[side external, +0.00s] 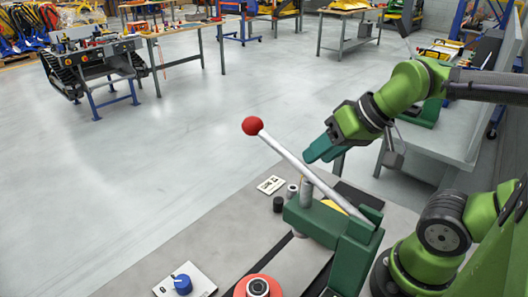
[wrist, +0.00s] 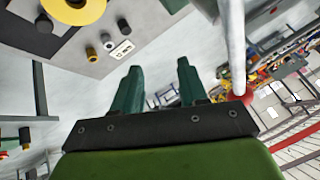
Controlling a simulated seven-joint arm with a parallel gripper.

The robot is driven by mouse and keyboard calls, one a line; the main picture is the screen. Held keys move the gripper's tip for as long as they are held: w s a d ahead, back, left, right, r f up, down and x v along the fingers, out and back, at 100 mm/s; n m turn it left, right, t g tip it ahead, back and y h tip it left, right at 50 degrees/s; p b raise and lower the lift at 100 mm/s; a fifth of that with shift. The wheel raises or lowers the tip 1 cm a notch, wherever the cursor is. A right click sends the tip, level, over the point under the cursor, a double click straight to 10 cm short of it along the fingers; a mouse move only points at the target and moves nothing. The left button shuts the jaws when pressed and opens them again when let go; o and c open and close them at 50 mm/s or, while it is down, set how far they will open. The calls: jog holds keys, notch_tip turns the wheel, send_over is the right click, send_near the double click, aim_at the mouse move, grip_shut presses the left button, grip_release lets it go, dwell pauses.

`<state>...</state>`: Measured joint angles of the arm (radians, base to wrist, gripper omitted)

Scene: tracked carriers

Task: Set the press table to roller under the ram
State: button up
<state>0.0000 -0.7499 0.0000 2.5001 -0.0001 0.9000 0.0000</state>
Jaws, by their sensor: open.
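The green press (side external: 352,250) stands on the grey bench. Its pale lever (side external: 310,175) slopes up to the left and ends in a red ball (side external: 252,126). A yellow round part shows partly behind the press (side external: 332,204) and in the wrist view (wrist: 78,9). A red round part (side external: 244,288) sits in front. I cannot tell which part is the roller. My gripper (wrist: 159,68) is open and empty, above and behind the lever; the lever (wrist: 233,45) passes right of its fingers in the wrist view.
A black cylinder (side external: 278,204), a grey cylinder (side external: 292,190) and a marked card (side external: 271,185) are near the press. A blue knob (side external: 183,285) sits on a white plate at the front left. Open floor (side external: 190,130) lies beyond; a tracked carrier (side external: 95,60) stands far left.

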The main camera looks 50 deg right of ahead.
jog(key=shift+o, duration=1.3)
jog(key=shift+d+f, duration=0.2)
jog(key=shift+d, duration=0.1)
jog(key=m+g, duration=0.5)
jog(key=g, duration=0.4)
send_over(347, 199)
jog(key=w+d, duration=0.5)
jog(key=w, duration=0.1)
jog(key=w+d+x, duration=0.1)
jog(key=x, duration=0.5)
jog(key=shift+s+r+g+y, duration=0.55)
jog(key=shift+s+g+y, duration=0.05)
jog(key=shift+s+g, duration=0.1)
jog(key=x, duration=1.6)
jog(key=shift+a+f, duration=0.15)
jog(key=shift+a, duration=0.05)
grip_shut()
